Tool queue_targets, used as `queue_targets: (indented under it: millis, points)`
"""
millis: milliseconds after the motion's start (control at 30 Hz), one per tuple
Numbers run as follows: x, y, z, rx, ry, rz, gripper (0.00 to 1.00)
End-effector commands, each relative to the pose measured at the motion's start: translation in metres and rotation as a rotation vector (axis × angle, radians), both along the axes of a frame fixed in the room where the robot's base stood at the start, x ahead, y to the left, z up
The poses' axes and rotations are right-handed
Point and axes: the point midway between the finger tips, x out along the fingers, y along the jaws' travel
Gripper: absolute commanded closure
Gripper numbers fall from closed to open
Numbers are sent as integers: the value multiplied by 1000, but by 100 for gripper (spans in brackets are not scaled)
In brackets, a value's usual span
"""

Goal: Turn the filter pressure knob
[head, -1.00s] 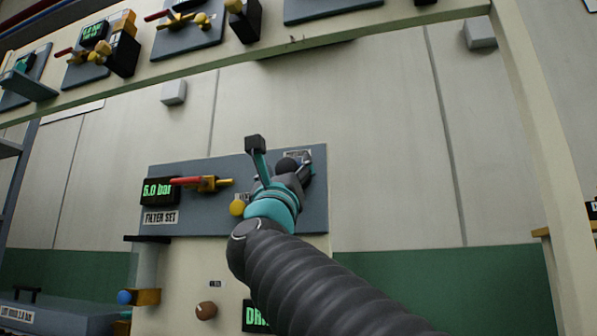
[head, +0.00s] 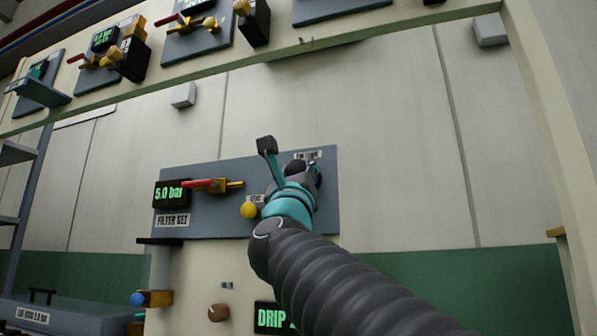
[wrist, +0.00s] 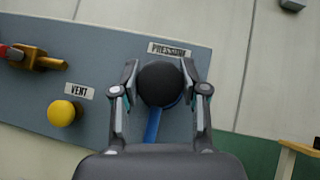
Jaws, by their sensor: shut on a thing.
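The pressure knob (wrist: 161,84) is a black round knob on a blue-grey panel (wrist: 95,50), under a label that reads PRESSURE or similar. My gripper (wrist: 160,78) has one finger on each side of it and is shut on it in the wrist view. A blue bar (wrist: 153,124) shows just below the knob, between the fingers. In the head view my gripper (head: 300,178) is at the panel's right part and hides most of the knob. The display (head: 170,193) on the panel reads 5.0 bar, above a FILTER SET label (head: 172,220).
A yellow VENT knob (wrist: 62,113) sits left of my gripper. A red-handled brass valve (head: 213,186) is further left. A beam with more panels (head: 330,38) runs above. A DRIP display (head: 272,317) and a brown knob (head: 218,312) are below.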

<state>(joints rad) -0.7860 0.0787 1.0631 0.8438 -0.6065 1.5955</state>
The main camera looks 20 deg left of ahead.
Motion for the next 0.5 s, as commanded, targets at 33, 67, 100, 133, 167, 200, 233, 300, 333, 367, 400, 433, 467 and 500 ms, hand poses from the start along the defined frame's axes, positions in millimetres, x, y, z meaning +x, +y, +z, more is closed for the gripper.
queue_targets:
  millis: [33,67,100,133,167,200,233,300,333,367,400,433,467,500]
  points:
    - [0,-1,0,-24,2,-1,91]
    - [0,-1,1,-42,3,-1,91]
    - [0,-1,1,-68,6,-1,91]
    - [0,-1,1,-90,8,-2,91]
    - [0,-1,1,-113,10,-1,91]
    - [0,-2,1,-147,12,-2,91]
    - [0,-2,2,-173,14,-1,91]
    - [0,-1,3,-236,19,-1,91]
    - [0,-2,3,-264,21,-2,91]
    - [0,-2,4,-293,24,-2,91]
    - [0,-1,4,-332,28,-1,91]
    - [0,-1,4,-361,30,-2,91]
    - [0,-1,5,-390,32,-1,91]
    - [0,-1,5,-428,35,-2,91]
